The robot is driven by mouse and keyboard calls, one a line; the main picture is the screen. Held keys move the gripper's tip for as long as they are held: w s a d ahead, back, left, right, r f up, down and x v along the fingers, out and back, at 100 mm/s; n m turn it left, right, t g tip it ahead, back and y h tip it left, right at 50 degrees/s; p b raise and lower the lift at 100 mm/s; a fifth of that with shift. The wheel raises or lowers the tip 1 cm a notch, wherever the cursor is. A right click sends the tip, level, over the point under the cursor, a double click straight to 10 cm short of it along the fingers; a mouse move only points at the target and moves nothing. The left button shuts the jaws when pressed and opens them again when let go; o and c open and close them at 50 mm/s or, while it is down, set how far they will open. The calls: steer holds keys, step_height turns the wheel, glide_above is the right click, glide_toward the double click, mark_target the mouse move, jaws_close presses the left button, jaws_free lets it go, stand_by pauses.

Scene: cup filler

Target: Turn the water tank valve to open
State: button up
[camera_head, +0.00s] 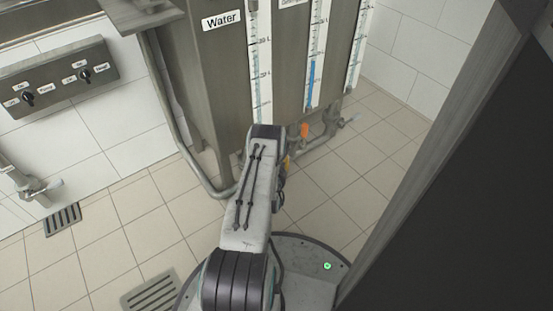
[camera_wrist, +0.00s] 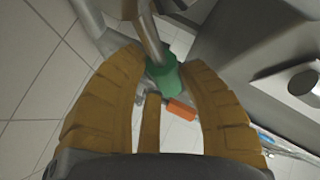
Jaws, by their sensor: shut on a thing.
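The tank labelled Water (camera_head: 215,70) stands at the top of the head view, with a level gauge on its right edge. In the wrist view a green valve handle (camera_wrist: 163,76) sits on a steel pipe (camera_wrist: 150,32). My gripper (camera_wrist: 164,60) has its two ribbed yellow fingers closed on either side of the green handle. In the head view my arm hides the green handle and most of the gripper. An orange handle (camera_wrist: 182,108) lies just beyond, to the right; it also shows in the head view (camera_head: 304,130).
Other tanks with gauges stand right of the Water tank. A bent pipe (camera_head: 188,160) runs down the tank's left side to near the floor. A switch panel (camera_head: 58,77) is on the left wall. A dark panel (camera_head: 460,200) fills the right.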

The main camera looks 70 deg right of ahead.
jaws_close()
